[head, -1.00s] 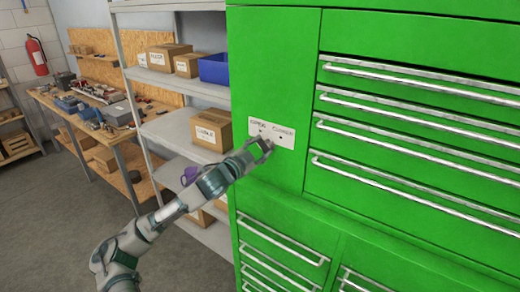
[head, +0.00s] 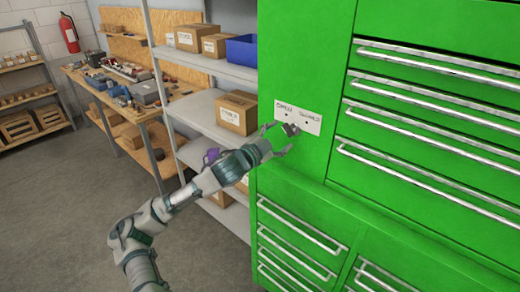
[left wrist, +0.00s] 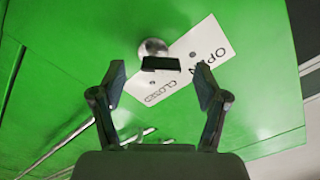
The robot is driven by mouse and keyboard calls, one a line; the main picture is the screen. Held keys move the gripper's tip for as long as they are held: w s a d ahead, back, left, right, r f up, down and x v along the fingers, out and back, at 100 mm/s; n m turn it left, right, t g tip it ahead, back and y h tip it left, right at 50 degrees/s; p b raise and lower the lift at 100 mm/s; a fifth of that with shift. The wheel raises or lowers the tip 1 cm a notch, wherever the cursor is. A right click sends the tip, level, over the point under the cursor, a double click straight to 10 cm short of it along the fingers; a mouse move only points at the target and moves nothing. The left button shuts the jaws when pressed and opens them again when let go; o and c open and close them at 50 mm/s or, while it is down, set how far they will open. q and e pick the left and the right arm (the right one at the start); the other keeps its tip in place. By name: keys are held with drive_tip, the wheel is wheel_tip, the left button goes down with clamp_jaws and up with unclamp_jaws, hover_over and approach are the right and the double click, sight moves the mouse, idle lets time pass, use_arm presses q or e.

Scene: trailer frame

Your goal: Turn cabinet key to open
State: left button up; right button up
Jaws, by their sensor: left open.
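The green cabinet (head: 300,165) stands at the right of the head view. On its front is a white plate (head: 300,116) with small lettering; in the left wrist view the plate (left wrist: 200,58) reads OPEN and CLOSED. A key (head: 290,129) sits at the plate's lower edge. In the left wrist view, the dark key bow (left wrist: 161,63) stands before a round silver lock (left wrist: 152,46). My left gripper (head: 280,139) is open just in front of the key, with the key between its spread fingers (left wrist: 160,78) in the picture, touching neither. My right gripper is not in view.
Metal shelves (head: 200,116) with cardboard boxes (head: 238,113) and a blue bin (head: 242,50) stand left of the cabinet. A workbench (head: 165,103) is farther back. Drawer handles (head: 425,150) project from the cabinet at right. The floor (head: 70,190) at left is clear.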

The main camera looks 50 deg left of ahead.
use_arm(q)
drive_tip(key=s, duration=0.9)
drive_tip(key=shift+d+f, duration=0.15)
drive_tip(key=shift+d, duration=0.1)
